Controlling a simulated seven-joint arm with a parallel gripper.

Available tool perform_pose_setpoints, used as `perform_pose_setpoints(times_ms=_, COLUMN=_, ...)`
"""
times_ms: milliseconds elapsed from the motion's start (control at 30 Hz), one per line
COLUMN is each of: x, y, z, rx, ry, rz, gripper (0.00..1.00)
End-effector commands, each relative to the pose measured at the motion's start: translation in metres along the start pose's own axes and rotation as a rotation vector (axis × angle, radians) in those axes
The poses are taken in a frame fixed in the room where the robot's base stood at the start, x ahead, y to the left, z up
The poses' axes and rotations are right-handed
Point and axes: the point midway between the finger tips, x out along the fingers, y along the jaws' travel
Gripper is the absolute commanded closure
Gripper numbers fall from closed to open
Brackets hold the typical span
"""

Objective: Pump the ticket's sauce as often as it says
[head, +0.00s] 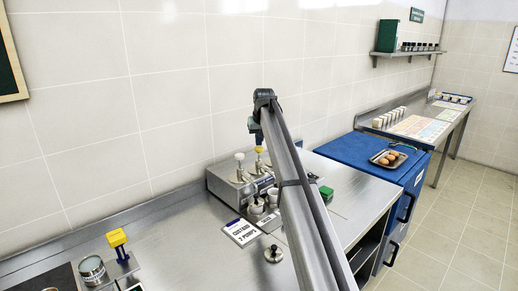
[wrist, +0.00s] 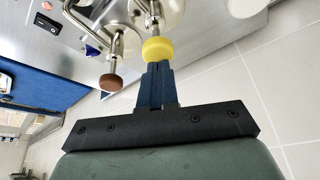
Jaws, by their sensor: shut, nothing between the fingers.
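The ticket (head: 241,232) lies flat on the steel counter and appears to read "CUSTARD 2 PUMPS". The steel sauce dispenser (head: 222,185) stands against the wall behind it. A pale-topped pump (head: 239,157) is on its left, and a yellow-topped pump (head: 259,149) is just below my gripper (head: 256,135). In the wrist view my gripper (wrist: 154,64) is shut and empty, its tips at the yellow knob (wrist: 159,50); whether they touch is unclear. A brown-topped pump (wrist: 111,81) stands beside it in that view. My arm hides the dispenser's right part in the head view.
Small cups (head: 257,206) stand in front of the dispenser, with a round metal piece (head: 273,254) nearer. A yellow-topped stand (head: 116,238) and a tin (head: 92,268) are at front left. Counter left of the ticket is clear.

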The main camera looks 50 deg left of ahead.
Motion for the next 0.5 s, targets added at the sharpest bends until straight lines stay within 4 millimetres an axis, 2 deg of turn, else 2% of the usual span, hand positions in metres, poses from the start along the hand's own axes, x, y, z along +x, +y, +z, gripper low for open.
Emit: perform_pose_setpoints(times_ms=500, x=0.016, y=0.000, z=0.007, rx=0.000, ry=-0.001, rz=0.000, gripper=1.00)
